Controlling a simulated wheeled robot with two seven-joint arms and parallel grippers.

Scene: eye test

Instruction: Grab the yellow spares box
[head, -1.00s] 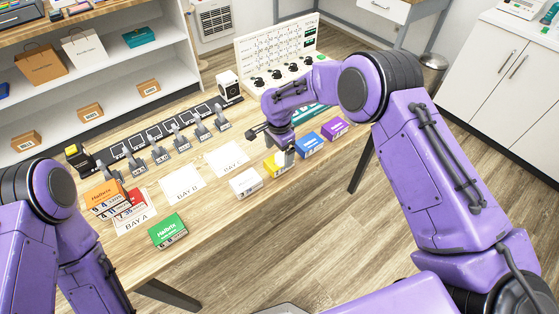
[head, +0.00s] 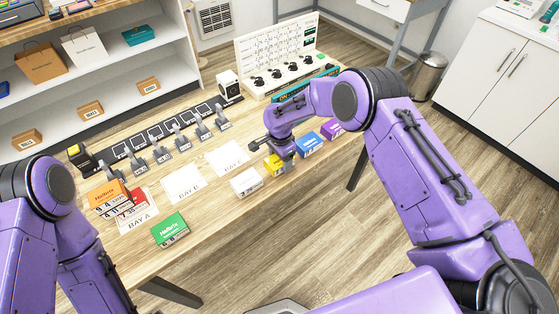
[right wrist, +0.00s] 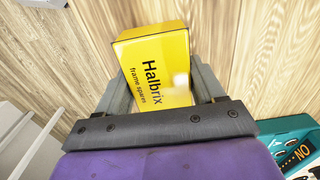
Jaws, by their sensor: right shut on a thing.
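The yellow spares box (head: 273,167) stands near the front edge of the table, between a white box (head: 246,182) and a blue box (head: 309,144). My right gripper (head: 280,160) is down at it and hides part of it. In the right wrist view, the yellow box (right wrist: 157,68), lettered "Halbrix frame spares", sits between the two grey fingers of the right gripper (right wrist: 162,85), which are shut on it. It appears to rest on the wooden tabletop. My left arm shows at the left of the head view, but its gripper is out of sight.
A purple box (head: 332,128) stands beyond the blue one. A green box (head: 170,230) and an orange box (head: 108,198) are at the left. The bay B card (head: 183,184) and bay C card (head: 226,158) are bare. A row of grey stands (head: 160,155) lies behind.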

